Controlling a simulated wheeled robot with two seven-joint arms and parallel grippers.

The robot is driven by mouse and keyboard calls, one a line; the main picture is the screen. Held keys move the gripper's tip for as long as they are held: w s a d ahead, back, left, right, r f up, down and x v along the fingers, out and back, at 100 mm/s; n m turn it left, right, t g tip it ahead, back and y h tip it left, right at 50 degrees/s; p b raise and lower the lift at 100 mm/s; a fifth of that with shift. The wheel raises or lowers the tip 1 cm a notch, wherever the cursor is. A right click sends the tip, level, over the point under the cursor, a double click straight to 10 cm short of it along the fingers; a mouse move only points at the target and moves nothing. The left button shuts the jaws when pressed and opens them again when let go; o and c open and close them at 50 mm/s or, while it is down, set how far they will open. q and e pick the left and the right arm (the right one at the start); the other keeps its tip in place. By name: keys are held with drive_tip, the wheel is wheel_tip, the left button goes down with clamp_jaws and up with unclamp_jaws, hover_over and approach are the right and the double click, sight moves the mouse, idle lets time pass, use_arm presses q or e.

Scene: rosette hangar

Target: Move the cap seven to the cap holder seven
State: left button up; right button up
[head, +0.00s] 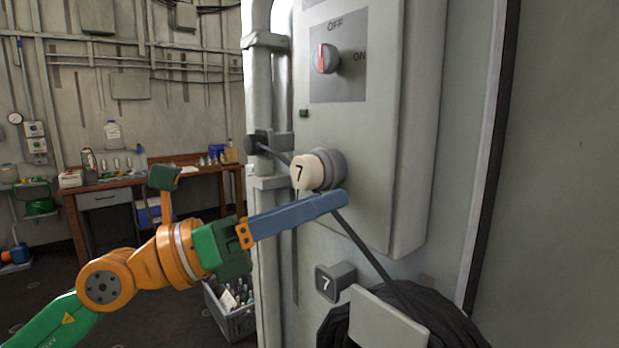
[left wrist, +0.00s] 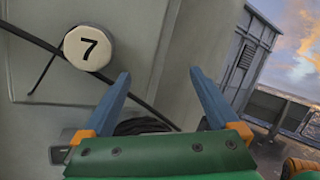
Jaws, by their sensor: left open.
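Cap seven (head: 301,173) is a cream-white round cap marked 7. It sits on a grey round socket on the front of the grey wall box. It also shows in the left wrist view (left wrist: 89,48), at upper left. Cap holder seven (head: 335,282) is a small dark grey square block marked 7, on the wall below the box. My left gripper (head: 342,200) has long blue fingers that reach in just below the cap, apart from it as far as I can tell. In the left wrist view its fingers (left wrist: 160,74) are spread and empty, with the cap left of them. My right gripper is not in view.
The grey box (head: 385,130) carries a red OFF/ON switch (head: 326,58). A dark cable (head: 365,252) runs down past the cap to a black coil (head: 440,315) beside the holder. A workbench (head: 150,182) and a grey crate (head: 235,318) stand to the left.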

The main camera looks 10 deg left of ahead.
sight(299, 174)
use_arm(q)
drive_tip(key=a+r+t+y, duration=0.2)
drive_tip(key=a+t+y, duration=0.1)
drive_tip(key=a+y, duration=0.55)
drive_tip(key=shift+h, duration=0.95)
drive_tip(key=x, duration=0.2)
drive_tip(key=p+x, duration=0.1)
drive_tip(key=x, duration=0.2)
drive_tip(key=p+x, duration=0.1)
drive_tip(key=x, duration=0.1)
drive_tip(key=shift+w+a+f, duration=0.15)
drive_tip(key=shift+w, duration=0.3)
drive_tip(key=shift+w+d+p, duration=0.3)
drive_tip(key=shift+w+d, duration=0.05)
drive_tip(key=shift+w, duration=0.15)
drive_tip(key=shift+f+b, duration=0.1)
drive_tip(key=shift+b, duration=0.35)
